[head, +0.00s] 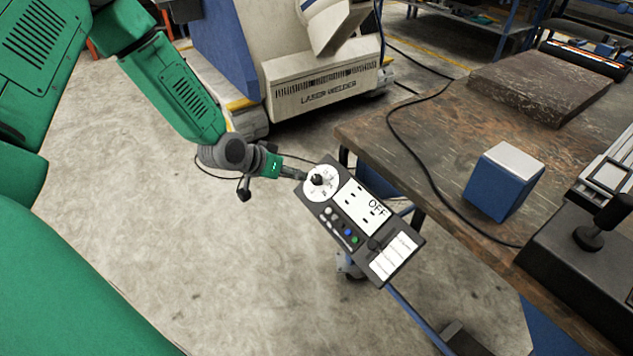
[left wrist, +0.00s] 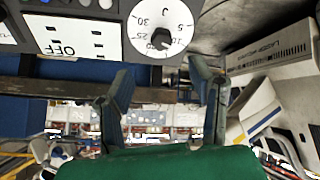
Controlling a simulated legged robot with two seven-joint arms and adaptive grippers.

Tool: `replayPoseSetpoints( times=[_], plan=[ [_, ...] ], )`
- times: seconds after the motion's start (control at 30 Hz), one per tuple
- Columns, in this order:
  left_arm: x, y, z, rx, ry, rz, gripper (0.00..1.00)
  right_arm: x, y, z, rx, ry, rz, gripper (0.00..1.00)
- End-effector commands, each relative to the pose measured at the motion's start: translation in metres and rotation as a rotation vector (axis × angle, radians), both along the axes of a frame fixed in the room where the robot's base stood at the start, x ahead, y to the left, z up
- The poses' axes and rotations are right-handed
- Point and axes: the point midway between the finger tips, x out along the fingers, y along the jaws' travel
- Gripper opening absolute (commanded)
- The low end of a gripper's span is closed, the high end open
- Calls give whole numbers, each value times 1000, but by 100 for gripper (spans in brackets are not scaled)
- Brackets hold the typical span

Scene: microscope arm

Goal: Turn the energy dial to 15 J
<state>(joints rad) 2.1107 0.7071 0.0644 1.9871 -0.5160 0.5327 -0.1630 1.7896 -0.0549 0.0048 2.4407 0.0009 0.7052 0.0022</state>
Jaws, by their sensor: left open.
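The energy dial (head: 319,181) is a black knob on a round white numbered face, at the upper left corner of a dark control panel (head: 333,236). In the left wrist view the dial (left wrist: 161,38) shows marks such as 5, 10, 25 and 30. I cannot tell for sure which mark the knob points to. My left gripper (head: 298,172) is just left of the dial in the head view. In the left wrist view its two fingers (left wrist: 162,88) stand apart with nothing between them, the knob lying beyond the tips. My right gripper is out of view.
The panel also has an OFF display (head: 364,206), several coloured buttons and white labels. A workbench (head: 450,160) on the right carries a blue box (head: 503,183), a slab (head: 540,85) and a black cable. A laser welder (head: 320,80) stands behind. The floor at left is clear.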

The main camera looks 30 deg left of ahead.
Motion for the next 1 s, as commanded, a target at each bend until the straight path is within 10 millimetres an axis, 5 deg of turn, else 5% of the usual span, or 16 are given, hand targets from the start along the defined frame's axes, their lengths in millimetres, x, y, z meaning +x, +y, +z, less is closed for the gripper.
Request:
replayPoseSetpoints(
  times=[0.43, 0.93, 0.97, 1.0],
  plan=[
    [61, -20, -64, 2, 2, -1, 48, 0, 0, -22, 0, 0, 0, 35],
    [75, -22, -75, -1, 0, 1, 48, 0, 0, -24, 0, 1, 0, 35],
    [75, -22, -75, -1, 0, 1, 45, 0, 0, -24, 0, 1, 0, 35],
    [75, -22, -75, -1, 0, 1, 31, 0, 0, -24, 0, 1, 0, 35]
  ],
)
